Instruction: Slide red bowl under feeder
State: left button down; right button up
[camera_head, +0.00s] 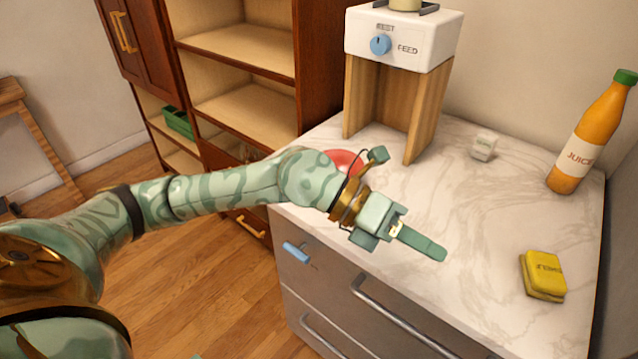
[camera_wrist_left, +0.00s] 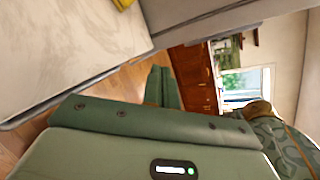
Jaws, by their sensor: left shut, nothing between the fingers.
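The red bowl (camera_head: 343,160) shows only in part in the head view, on the marble counter in front of the feeder's left leg. My left arm and wrist hide most of it. The feeder (camera_head: 425,45) is a white box with a blue dial on wooden legs, with an open gap between them. My left gripper (camera_head: 438,252) is shut and empty over the counter's front part, past the bowl to the lower right. Its closed fingers also show in the left wrist view (camera_wrist_left: 161,80), where no bowl shows. My right gripper is in neither view.
On the counter (camera_head: 480,215) stand an orange juice bottle (camera_head: 582,140), a small white box (camera_head: 484,146) and a yellow sponge-like block (camera_head: 542,275). Drawers with handles (camera_head: 400,315) form the front. A wooden shelf cabinet (camera_head: 235,85) stands at left. The counter's middle right is clear.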

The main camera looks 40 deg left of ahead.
pick_arm(q)
jog(key=w+a+f+n+y, duration=0.1)
jog(key=w+a+n+y, duration=0.1)
jog(key=a+y, duration=0.8)
jog(key=w+a+n+y, duration=0.3)
jog(key=a+y, duration=0.1)
jog(key=a, duration=1.3)
jog(key=b+x, duration=0.1)
jog(key=x, duration=0.2)
jog(key=b+x, duration=0.1)
jog(key=x, duration=0.2)
jog(key=b+x, duration=0.1)
jog(key=x, duration=0.2)
jog(key=shift+w+d+f, duration=0.1)
jog(key=shift+d+f, duration=0.25)
jog(key=w+b, duration=0.1)
jog(key=w, duration=0.2)
jog(key=shift+w+d+t, duration=0.15)
jog(key=shift+d+t, duration=0.05)
jog(key=shift+t, duration=0.1)
jog(key=shift+w, duration=0.4)
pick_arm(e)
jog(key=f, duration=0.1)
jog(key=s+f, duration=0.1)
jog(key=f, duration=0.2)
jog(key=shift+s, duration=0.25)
